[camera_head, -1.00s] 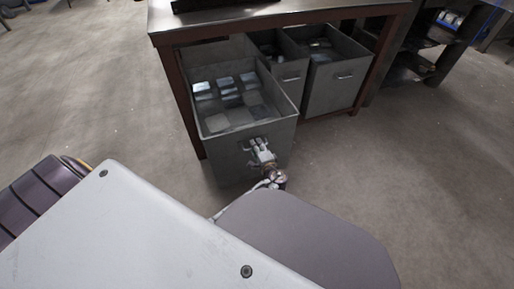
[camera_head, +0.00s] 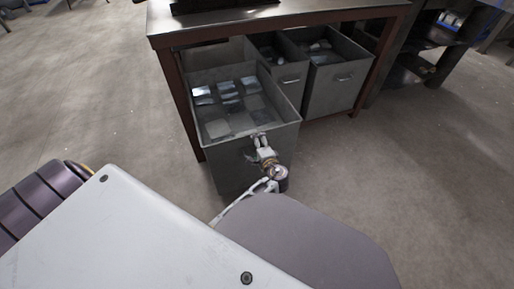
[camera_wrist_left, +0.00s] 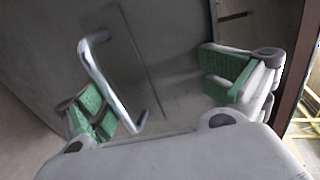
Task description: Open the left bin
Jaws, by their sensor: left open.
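The left bin (camera_head: 225,160) is a grey metal box that stands well out from under the table, with its open top showing. Several flat metal pieces (camera_head: 229,90) lie in it. My left gripper (camera_head: 261,142) is at the upper front face of this bin, near its rim. In the left wrist view the gripper (camera_wrist_left: 165,92) is open, with green pads on its fingers. The bin's shiny bar handle (camera_wrist_left: 110,80) lies between the fingers, closer to the left one, and nothing grips it. My right gripper is not in view.
Two more grey bins, a middle one (camera_head: 291,80) and a right one (camera_head: 335,88), sit under the table (camera_head: 290,19). A dark red table leg (camera_head: 180,100) stands beside the left bin. A shelf unit (camera_head: 415,55) is at the right. The floor around is clear.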

